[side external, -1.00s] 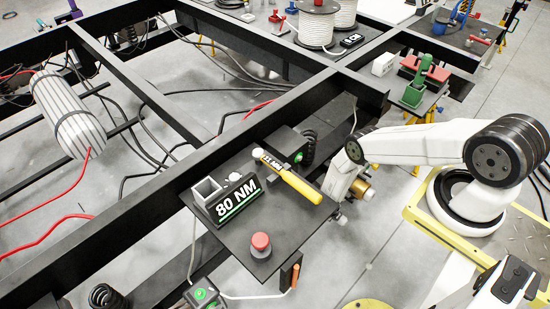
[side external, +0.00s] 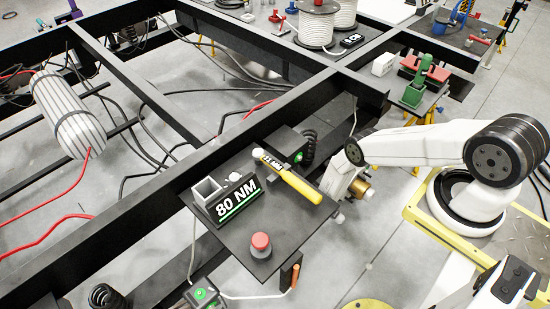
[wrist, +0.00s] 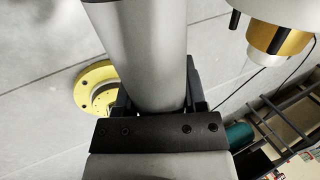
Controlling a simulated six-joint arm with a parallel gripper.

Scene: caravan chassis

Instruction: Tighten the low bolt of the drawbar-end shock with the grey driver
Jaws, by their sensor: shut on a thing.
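The grey driver (wrist: 140,50) fills the upper middle of the wrist view as a thick grey cylinder. My gripper (wrist: 155,108) is shut around it. In the side view my wrist is beside the right edge of the black tray, and the tray hides most of the gripper and driver. A coil-spring shock (side external: 309,150) stands by the chassis rail behind the tray, next to a black box with a green light. Another coil (side external: 105,297) shows at the lower left. I cannot tell which is the drawbar-end shock. No low bolt can be made out.
The black tray (side external: 285,235) carries an 80 NM sign (side external: 237,200), a square grey holder (side external: 207,190), a yellow-handled tool (side external: 290,180) and a red button (side external: 261,243). Black chassis rails (side external: 150,205) run behind it. Open floor lies below the tray's right side.

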